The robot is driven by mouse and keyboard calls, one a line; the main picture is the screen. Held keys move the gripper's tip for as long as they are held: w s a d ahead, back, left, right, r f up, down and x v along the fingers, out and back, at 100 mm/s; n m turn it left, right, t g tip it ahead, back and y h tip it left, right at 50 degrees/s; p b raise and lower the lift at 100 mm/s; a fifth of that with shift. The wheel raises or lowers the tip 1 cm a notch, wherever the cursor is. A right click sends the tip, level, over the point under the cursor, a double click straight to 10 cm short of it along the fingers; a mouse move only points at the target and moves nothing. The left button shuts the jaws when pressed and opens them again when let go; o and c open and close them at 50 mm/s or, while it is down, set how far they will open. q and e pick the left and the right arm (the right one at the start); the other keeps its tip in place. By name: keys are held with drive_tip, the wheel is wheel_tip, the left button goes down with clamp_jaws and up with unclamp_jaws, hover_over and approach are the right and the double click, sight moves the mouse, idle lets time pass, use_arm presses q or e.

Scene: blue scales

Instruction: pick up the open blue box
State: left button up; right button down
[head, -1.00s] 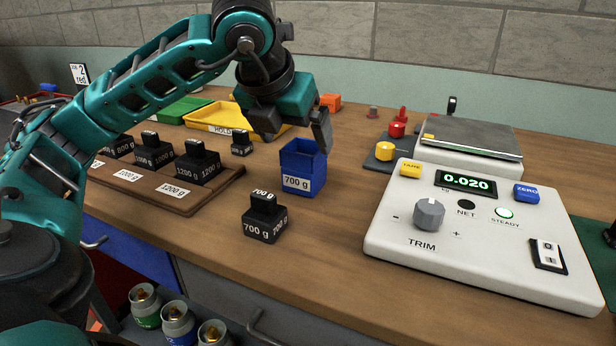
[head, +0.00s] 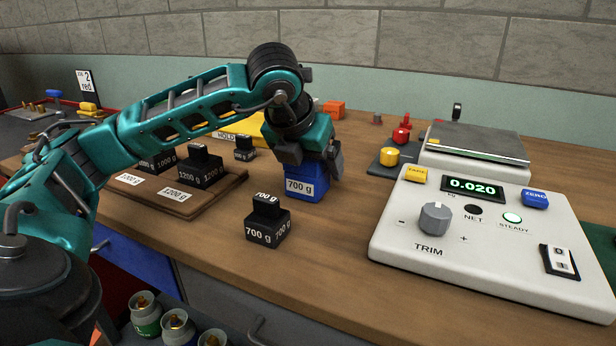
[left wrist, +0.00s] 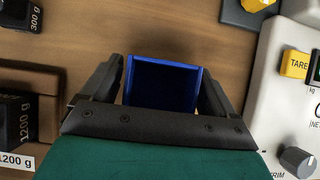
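The open blue box (head: 304,188), with a "700 g" label on its front, stands on the wooden bench. In the left wrist view the box (left wrist: 162,84) shows its open top, empty and dark inside. My left gripper (head: 308,172) is over the box with its fingers spread on either side of it. In the left wrist view the left gripper (left wrist: 160,88) has one finger left and one right of the box, with a small gap visible at least on the left side. My right gripper is not in view.
A black 700 g weight (head: 268,224) stands just in front of the box. A wooden rack (head: 205,190) with black weights is to the left. The scale console (head: 480,230) is to the right. A yellow tray (head: 245,127) lies behind.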

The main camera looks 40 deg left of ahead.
use_arm(q)
drive_tip(key=c, duration=0.9)
drive_tip(key=shift+r, duration=0.1)
